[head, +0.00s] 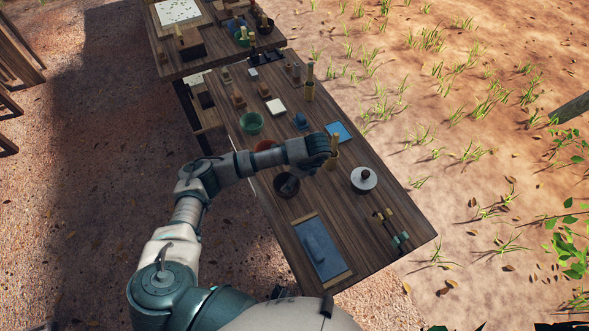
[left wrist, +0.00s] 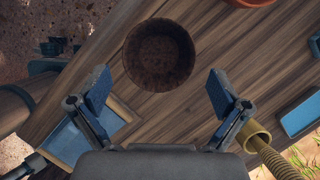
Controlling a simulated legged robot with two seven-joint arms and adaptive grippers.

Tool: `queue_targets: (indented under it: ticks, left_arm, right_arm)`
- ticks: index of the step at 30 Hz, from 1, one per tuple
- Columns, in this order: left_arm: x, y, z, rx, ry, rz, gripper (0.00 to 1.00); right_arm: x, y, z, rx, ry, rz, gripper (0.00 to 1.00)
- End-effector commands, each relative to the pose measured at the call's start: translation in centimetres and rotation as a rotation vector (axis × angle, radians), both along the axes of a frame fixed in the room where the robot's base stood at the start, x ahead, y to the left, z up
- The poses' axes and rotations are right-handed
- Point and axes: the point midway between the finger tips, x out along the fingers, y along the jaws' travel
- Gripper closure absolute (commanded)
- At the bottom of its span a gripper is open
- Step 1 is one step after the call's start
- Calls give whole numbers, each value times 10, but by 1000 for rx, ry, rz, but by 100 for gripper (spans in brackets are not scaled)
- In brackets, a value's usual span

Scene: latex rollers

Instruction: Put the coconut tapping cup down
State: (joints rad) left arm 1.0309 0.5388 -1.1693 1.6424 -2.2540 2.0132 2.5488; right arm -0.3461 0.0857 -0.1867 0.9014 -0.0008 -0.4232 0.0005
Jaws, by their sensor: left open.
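The coconut tapping cup, a dark brown round bowl (head: 287,185), stands on the wooden table below my left forearm in the head view. In the left wrist view the cup (left wrist: 158,55) shows its open mouth, just beyond and between my fingertips. My left gripper (left wrist: 158,84) is open, its two blue-padded fingers spread wide on either side with nothing between them. In the head view the left gripper (head: 322,150) is small and its fingers are hard to make out. My right gripper is in neither view.
A bamboo cup (left wrist: 255,137) stands close beside the right finger. A terracotta bowl (left wrist: 250,2), a blue board (head: 339,132), a blue-grey tray (head: 320,248), a white round dish (head: 363,180) and several yellow-banded tools (head: 391,227) lie around. Bare wood (head: 345,215) shows between them.

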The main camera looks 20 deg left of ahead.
Motion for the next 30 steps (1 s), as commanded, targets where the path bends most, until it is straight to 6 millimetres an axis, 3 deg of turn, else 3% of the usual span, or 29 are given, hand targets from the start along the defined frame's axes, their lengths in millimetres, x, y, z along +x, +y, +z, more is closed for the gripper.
queue_targets:
  ticks: [1,3,9,27,30]
  left_arm:
    - [2,-4,14,0,-6,-2,0]
    - [2,-9,25,0,-5,-2,0]
    - [2,-17,42,-1,-1,0,0]
    - [1,-19,43,-3,2,-1,0]
    - [-4,-31,35,-55,21,-41,0]
  right_arm:
    - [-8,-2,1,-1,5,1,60]
    - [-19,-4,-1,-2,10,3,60]
    - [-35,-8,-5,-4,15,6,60]
    - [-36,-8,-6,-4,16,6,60]
    - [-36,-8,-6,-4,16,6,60]
